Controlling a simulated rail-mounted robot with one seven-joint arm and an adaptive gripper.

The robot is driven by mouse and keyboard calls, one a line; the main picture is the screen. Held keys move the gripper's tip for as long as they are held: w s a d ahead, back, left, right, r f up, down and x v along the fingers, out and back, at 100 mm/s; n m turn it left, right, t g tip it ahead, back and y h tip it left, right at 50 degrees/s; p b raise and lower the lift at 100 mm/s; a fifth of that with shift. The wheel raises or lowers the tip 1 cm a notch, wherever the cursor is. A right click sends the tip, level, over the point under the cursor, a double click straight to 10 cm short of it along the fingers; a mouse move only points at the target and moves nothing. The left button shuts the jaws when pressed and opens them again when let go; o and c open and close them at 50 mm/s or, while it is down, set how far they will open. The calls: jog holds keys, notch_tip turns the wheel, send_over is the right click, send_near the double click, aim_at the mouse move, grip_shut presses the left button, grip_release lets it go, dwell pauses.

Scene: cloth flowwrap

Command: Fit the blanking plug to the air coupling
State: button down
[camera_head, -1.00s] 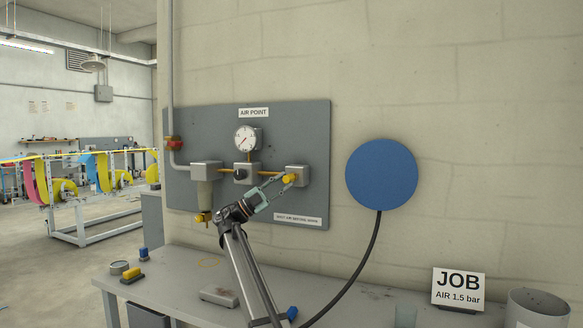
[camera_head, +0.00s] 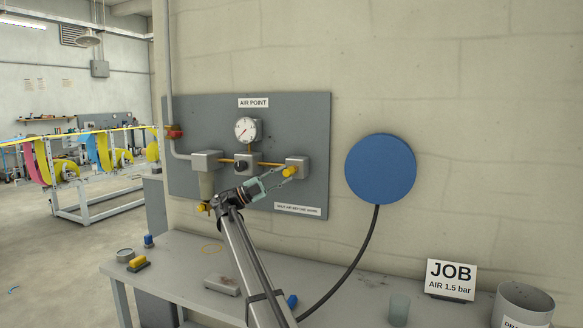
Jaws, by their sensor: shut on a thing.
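The grey AIR POINT panel (camera_head: 310,115) is on the wall. It carries a gauge (camera_head: 246,129) and several grey blocks joined by a yellow pipe. My gripper (camera_head: 286,173) is at the front of the right-hand block (camera_head: 302,163). It is shut on a small yellow piece (camera_head: 289,172), which looks like the blanking plug. The piece is at or against the front of that block. The air coupling itself is hidden behind the piece and the fingers, and I cannot tell whether the piece is seated in it.
Below is a grey bench (camera_head: 200,262) with a grey block (camera_head: 221,285), a yellow-topped item (camera_head: 139,263), a blue item (camera_head: 149,240) and a dish (camera_head: 125,255). A blue disc (camera_head: 380,169) with a black hose hangs right. A JOB sign (camera_head: 452,278), cup (camera_head: 399,309) and bin (camera_head: 523,300) stand right.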

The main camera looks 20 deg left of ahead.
jog(key=c, duration=0.8)
grip_release()
jog(key=shift+w+b, duration=0.2)
jog(key=shift+b, duration=0.1)
jog(key=shift+s+f+b, duration=0.1)
jog(key=shift+f+b, duration=0.1)
jog(key=shift+b, duration=0.45)
jog(key=shift+f+b, duration=0.2)
jog(key=shift+b, duration=0.9)
jog(key=shift+n+t+b, duration=0.3)
jog(key=shift+b, duration=0.25)
jog(key=n+t+b, duration=0.1)
jog(key=b, duration=0.4)
jog(key=n+t+h+b, duration=0.1)
jog(key=b, duration=0.3)
jog(key=n+t+b, duration=0.1)
jog(key=t+b, duration=0.1)
jog(key=b, duration=0.3)
jog(key=shift+s+d+f+n+h+b, duration=0.1)
jog(key=shift+d+f+n+h+b, duration=0.1)
jog(key=shift+d+n+h+b, duration=0.15)
jog(key=shift+n+t+b, duration=0.25)
jog(key=shift+t+b, duration=0.05)
jog(key=shift+b, duration=0.25)
